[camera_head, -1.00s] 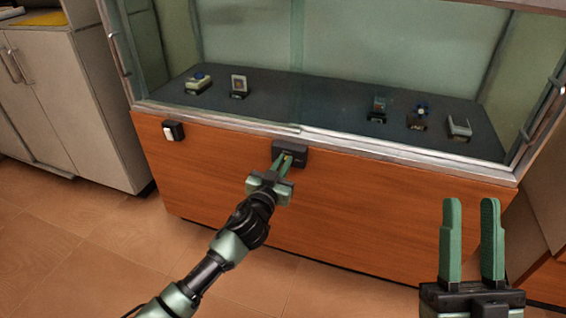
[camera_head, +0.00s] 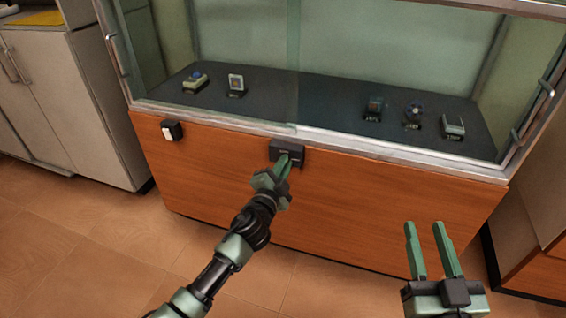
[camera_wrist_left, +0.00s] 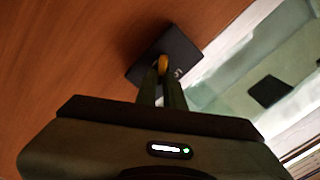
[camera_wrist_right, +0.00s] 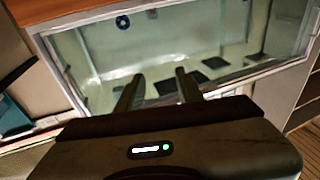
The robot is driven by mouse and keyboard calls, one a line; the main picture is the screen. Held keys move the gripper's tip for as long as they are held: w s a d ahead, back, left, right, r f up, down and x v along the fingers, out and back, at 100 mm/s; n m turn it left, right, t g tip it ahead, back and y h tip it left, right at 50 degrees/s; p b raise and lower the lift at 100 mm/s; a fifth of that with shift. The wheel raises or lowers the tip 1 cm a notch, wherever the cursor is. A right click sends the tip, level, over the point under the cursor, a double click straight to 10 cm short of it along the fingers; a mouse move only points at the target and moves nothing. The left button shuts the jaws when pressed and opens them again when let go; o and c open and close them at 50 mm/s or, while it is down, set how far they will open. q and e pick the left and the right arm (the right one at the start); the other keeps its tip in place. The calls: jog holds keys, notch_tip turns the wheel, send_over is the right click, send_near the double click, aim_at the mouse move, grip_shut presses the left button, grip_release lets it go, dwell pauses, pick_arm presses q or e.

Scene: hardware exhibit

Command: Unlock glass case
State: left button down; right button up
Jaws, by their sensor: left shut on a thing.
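The glass case (camera_head: 380,148) stands ahead, with glass above a reddish wood front panel. A dark lock box (camera_head: 288,150) sits on that panel just under the metal rim; it also shows in the left wrist view (camera_wrist_left: 182,58). My left gripper (camera_head: 287,162) reaches the lock box and is shut on a small yellow-orange key (camera_wrist_left: 163,64). The key's far end is against the lock box's face; how deep it sits is hidden. My right gripper (camera_head: 430,223) is open and empty, in front of the case at the right.
Several small exhibits, such as a framed item (camera_head: 236,85), stand on the dark shelf (camera_head: 300,105) inside the case. A small black-and-white box (camera_head: 171,130) is on the panel's left. A pale cabinet (camera_head: 75,100) stands at the left. The floor (camera_head: 100,245) in front is clear.

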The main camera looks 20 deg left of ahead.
pick_arm(q)
jog(key=shift+d+f+m+p, duration=0.1)
jog(key=shift+f+m+p, duration=0.1)
jog(key=shift+m, duration=1.45)
jog(key=shift+d+f+m+p, duration=0.1)
jog(key=shift+f+m+p, duration=0.05)
jog(key=shift+m, duration=1.5)
pick_arm(e)
jog(key=shift+d+f+g+h, duration=0.2)
jog(key=shift+f+g+h, duration=0.2)
jog(key=shift+f+g, duration=0.9)
jog(key=shift+f+t, duration=0.4)
pick_arm(q)
jog(key=c, duration=1.5)
grip_release()
pick_arm(e)
jog(key=shift+d+f, duration=0.1)
